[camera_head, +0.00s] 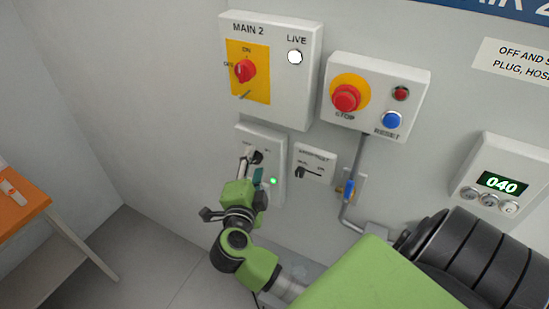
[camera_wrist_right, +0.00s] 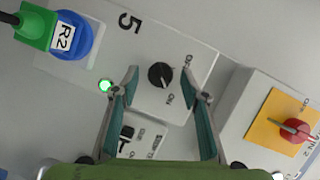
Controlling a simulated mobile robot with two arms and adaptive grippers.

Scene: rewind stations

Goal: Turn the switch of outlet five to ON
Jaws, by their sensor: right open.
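Outlet five (camera_wrist_right: 115,50) is a light box on the wall, marked "5". A green lamp (camera_wrist_right: 105,86) is lit on the box. My right gripper (camera_wrist_right: 162,82) is open, with one finger on each side of the switch in the wrist view; I cannot tell whether they touch it. In the head view my right gripper (camera_head: 252,163) is in front of the outlet (camera_head: 276,157) and hides part of it. My left gripper is not in view.
The MAIN 2 box (camera_head: 300,90) is above the outlet, the red STOP button (camera_head: 346,97) box up to the right. A small box with a black switch (camera_head: 303,172) sits close to its right.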

